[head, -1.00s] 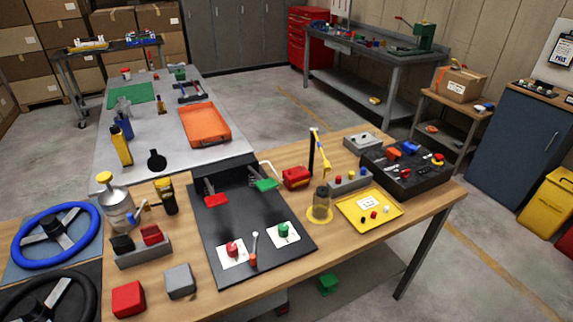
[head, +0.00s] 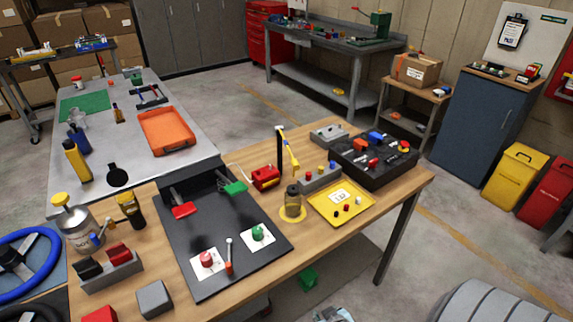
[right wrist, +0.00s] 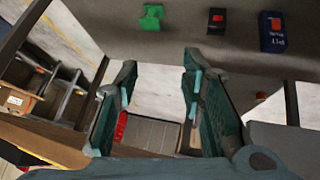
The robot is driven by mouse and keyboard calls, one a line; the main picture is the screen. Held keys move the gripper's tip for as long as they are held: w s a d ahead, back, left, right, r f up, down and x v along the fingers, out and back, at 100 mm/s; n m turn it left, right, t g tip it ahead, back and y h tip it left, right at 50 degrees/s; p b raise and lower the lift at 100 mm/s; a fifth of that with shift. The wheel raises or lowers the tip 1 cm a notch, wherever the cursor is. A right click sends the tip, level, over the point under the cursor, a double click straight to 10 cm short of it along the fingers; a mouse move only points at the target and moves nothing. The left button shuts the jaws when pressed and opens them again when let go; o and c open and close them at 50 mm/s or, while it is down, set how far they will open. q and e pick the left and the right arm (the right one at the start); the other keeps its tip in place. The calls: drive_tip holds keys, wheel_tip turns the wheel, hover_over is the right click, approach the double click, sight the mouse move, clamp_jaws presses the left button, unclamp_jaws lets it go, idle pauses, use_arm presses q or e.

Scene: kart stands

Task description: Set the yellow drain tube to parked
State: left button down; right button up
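The yellow drain tube (head: 290,154) is at the back middle of the wooden bench in the head view. It slants beside an upright black post (head: 279,142), its upper end near the post's top and its lower end to the right. Whether its lower end touches anything is too small to tell. My right gripper (right wrist: 157,85) is open and empty in the right wrist view, with grey surfaces behind its fingers. The tube is not visible in that view. My left gripper is not in view.
A jar (head: 293,203) on a yellow ring, a yellow tray (head: 325,215) and a red block-like part (head: 265,177) stand near the tube.

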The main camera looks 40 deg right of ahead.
drive_tip(key=w+d+r+m+t+h, duration=0.1)
drive_tip(key=w+d+r+m+t, duration=0.3)
drive_tip(key=r, duration=0.7)
drive_tip(key=w+a+r+n+t+h, duration=0.1)
drive_tip(key=w+r+t+h, duration=0.1)
drive_tip(key=w+r, duration=0.65)
drive_tip(key=m+t, duration=0.1)
drive_tip(key=t, duration=0.3)
approach(298, 168)
drive_tip(key=p+x, duration=0.2)
drive_tip(key=x, duration=0.9)
drive_tip(key=shift+w+a, duration=0.1)
drive_tip(key=shift+a, duration=0.05)
clamp_jaws()
